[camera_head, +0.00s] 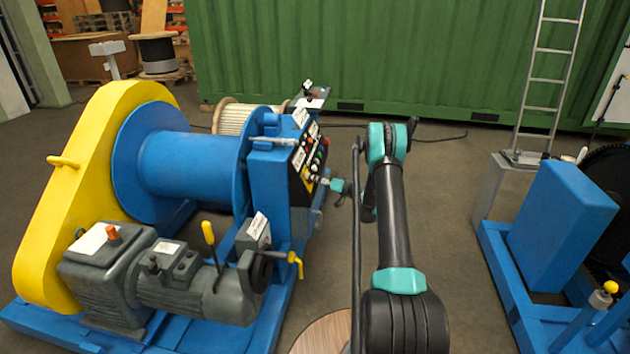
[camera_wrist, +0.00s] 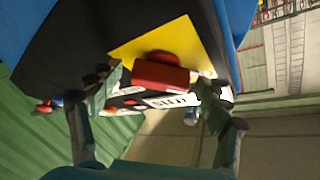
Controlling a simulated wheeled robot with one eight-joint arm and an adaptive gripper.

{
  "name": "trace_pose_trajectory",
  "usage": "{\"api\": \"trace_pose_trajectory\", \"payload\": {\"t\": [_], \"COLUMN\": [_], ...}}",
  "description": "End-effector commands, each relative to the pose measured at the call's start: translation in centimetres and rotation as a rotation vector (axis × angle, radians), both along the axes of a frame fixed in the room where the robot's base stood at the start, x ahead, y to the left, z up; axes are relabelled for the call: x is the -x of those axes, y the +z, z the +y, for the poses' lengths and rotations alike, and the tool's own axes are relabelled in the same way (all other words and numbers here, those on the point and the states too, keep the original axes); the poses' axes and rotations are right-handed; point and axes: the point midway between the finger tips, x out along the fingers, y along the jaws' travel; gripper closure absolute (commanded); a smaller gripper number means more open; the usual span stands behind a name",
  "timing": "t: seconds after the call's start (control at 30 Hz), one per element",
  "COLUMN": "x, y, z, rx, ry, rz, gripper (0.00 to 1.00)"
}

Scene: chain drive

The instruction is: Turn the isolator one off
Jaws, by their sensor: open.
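The isolator is a red rotary handle (camera_wrist: 158,74) on a yellow plate (camera_wrist: 188,36), set in a black panel, in the wrist view. In the head view the control panel (camera_head: 309,152) is on the right side of the blue winch stand, with a small yellow patch low on it. My gripper (camera_wrist: 160,91) is open, with one finger to each side of the red handle. A gap seems to remain by each finger; I cannot tell whether either touches. In the head view my gripper (camera_head: 328,183) is right at the panel's lower part, and the handle is hidden there.
Other buttons (camera_wrist: 50,105) and a white label (camera_wrist: 172,100) are close to my fingers in the wrist view. The blue winch drum (camera_head: 190,165) and a grey motor (camera_head: 190,280) are left of my arm. A blue frame (camera_head: 560,225) stands right, with open floor between.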

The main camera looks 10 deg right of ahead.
Motion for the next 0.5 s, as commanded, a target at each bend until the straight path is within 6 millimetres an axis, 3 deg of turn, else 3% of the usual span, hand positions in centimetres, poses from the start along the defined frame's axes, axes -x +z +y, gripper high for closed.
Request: {"api": "trace_pose_trajectory", "payload": {"t": [0.27, 0.5], "x": [1.2, 4.4], "y": [0.1, 0.3], "z": [-1.6, -5.4], "rx": [0.0, 0.0], "ry": [-0.001, -0.003], "rz": [0.0, 0.0], "gripper": [0.23, 0.23]}}
